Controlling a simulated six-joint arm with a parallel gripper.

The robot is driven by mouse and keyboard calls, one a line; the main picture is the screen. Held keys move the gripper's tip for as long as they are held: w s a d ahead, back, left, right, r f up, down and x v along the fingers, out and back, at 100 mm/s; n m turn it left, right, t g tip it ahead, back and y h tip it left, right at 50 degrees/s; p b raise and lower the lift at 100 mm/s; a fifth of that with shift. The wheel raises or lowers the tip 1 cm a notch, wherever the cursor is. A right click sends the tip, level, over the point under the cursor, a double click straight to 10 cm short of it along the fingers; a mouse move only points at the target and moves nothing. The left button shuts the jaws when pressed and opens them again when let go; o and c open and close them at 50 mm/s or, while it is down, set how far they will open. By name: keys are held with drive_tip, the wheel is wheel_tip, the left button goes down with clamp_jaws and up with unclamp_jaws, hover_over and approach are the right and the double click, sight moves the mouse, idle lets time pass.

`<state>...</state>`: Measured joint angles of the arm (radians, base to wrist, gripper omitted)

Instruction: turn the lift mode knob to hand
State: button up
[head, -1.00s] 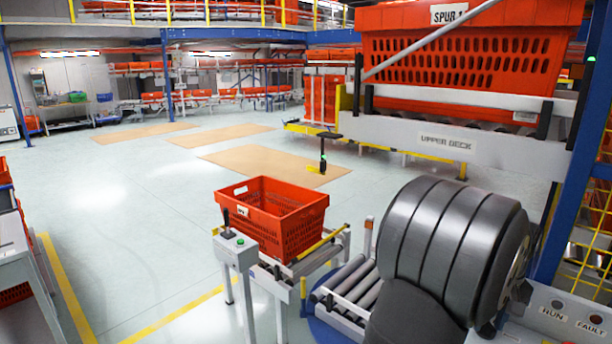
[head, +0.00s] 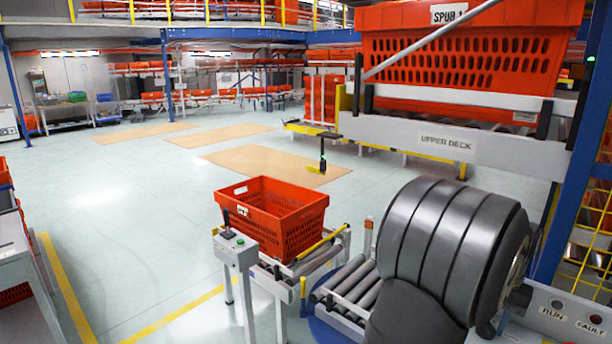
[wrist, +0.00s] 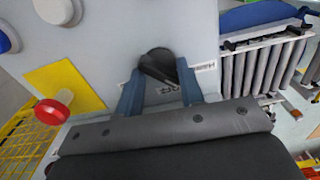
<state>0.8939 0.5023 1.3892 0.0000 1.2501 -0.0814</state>
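The black lift mode knob (wrist: 157,66) shows in the wrist view on a pale grey panel (wrist: 110,40). Its pointer end is toward the lower right of that picture. My gripper (wrist: 160,78) has two blue fingers, one on each side of the knob. The fingers stand apart, with panel visible between them; I cannot tell whether either touches the knob. A small label (wrist: 206,67) with upside-down lettering lies right of the knob, and more lettering is partly hidden below it. In the head view my arm hides the knob and my gripper.
A red mushroom button (wrist: 53,111) on a yellow plate (wrist: 62,85) sits left of my fingers. RUN and FAULT lamps (head: 596,319) show on the panel in the head view. Rollers (head: 345,290) and an orange tote (head: 285,235) stand left of my arm.

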idle(0.6)
wheel_tip(320, 180, up, 17)
drive_tip(key=n, duration=0.9)
wheel_tip(320, 180, down, 17)
